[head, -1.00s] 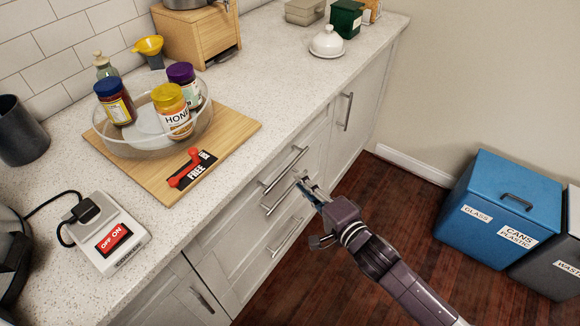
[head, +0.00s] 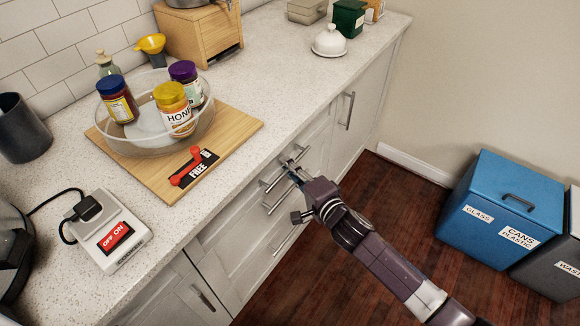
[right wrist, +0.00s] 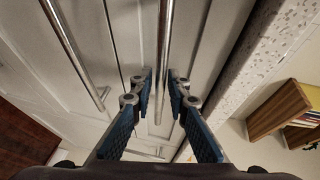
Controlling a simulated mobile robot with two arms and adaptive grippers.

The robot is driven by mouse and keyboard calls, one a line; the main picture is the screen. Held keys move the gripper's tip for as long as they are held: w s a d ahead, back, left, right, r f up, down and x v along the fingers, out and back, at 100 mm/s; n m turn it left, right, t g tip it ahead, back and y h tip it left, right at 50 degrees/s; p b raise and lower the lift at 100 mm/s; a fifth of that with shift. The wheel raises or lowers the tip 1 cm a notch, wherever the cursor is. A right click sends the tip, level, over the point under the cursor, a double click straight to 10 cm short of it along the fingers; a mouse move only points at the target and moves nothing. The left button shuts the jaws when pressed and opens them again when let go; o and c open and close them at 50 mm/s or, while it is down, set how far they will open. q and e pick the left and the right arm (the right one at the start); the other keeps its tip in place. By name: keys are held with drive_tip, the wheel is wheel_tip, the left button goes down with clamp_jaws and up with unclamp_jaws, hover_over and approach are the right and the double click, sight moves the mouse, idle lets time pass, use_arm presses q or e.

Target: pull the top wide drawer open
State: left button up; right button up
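The top wide drawer (head: 246,207) is a white front just under the speckled countertop and looks shut. Its silver bar handle (head: 273,182) also shows in the right wrist view (right wrist: 164,50). My right gripper (head: 291,166) is at the right part of this handle in the head view. In the right wrist view my right gripper (right wrist: 159,80) is open, with one blue-padded finger on each side of the bar and small gaps between. My left gripper is not in view.
Lower drawer handles sit below, one showing in the right wrist view (right wrist: 75,50). The countertop (head: 262,95) overhangs above, bearing a wooden board (head: 235,136) with a glass bowl of jars. A blue bin (head: 503,205) stands at the right. Dark wooden floor lies between.

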clamp_jaws()
